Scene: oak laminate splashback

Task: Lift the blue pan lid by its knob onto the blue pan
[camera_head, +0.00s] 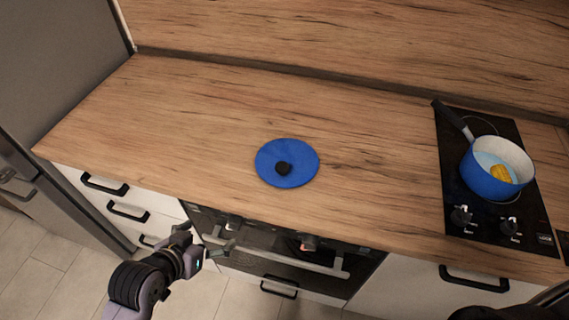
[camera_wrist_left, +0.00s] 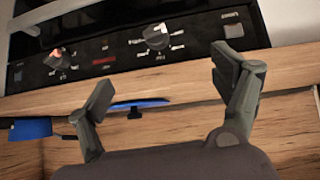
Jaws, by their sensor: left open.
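The blue pan lid (camera_head: 303,156) lies flat on the wooden counter, with its black knob (camera_head: 284,169) on top. The lid also shows edge-on in the left wrist view (camera_wrist_left: 150,102), partly behind a finger. The blue pan (camera_head: 488,182) stands on the hob at the right, open on top, with a yellow thing (camera_head: 500,173) inside. A blue piece at the left edge of the left wrist view (camera_wrist_left: 30,129) looks like the pan. My left gripper (camera_head: 212,241) is open and empty, in front of the counter edge, apart from the lid. My right gripper is not in view.
The wooden counter (camera_head: 370,150) is clear between lid and hob. An oven (camera_head: 340,268) and drawers with black handles (camera_head: 105,186) lie below the front edge.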

